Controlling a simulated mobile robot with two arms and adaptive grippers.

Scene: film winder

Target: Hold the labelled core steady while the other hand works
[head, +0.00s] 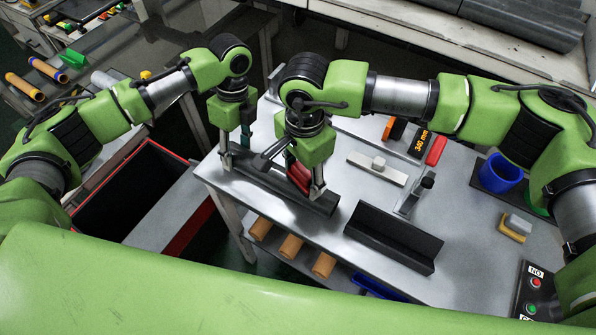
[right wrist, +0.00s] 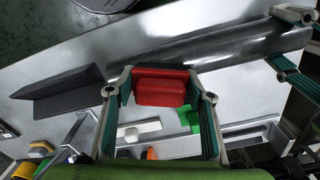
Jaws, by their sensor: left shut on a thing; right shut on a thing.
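A dark grey core (head: 318,206) lies along the left part of the grey table; it also shows in the right wrist view (right wrist: 215,48). I can read no label on it. My left gripper (head: 236,150) is shut around the core's far left end; its fingers show at the right edge of the right wrist view (right wrist: 296,50). My right gripper (head: 304,183) is shut on a red block (head: 299,177), held between its fingers above or against the core. In the right wrist view the red block (right wrist: 160,88) sits between the fingertips; whether it touches the core, I cannot tell.
A dark V-shaped cradle (head: 393,238) stands right of the core. A light bar with a small block (head: 377,168), an upright grey fixture (head: 413,196), the 340 mm sign (head: 420,143) and a blue cup (head: 500,173) lie further right. Orange tubes (head: 291,246) lie below the table edge.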

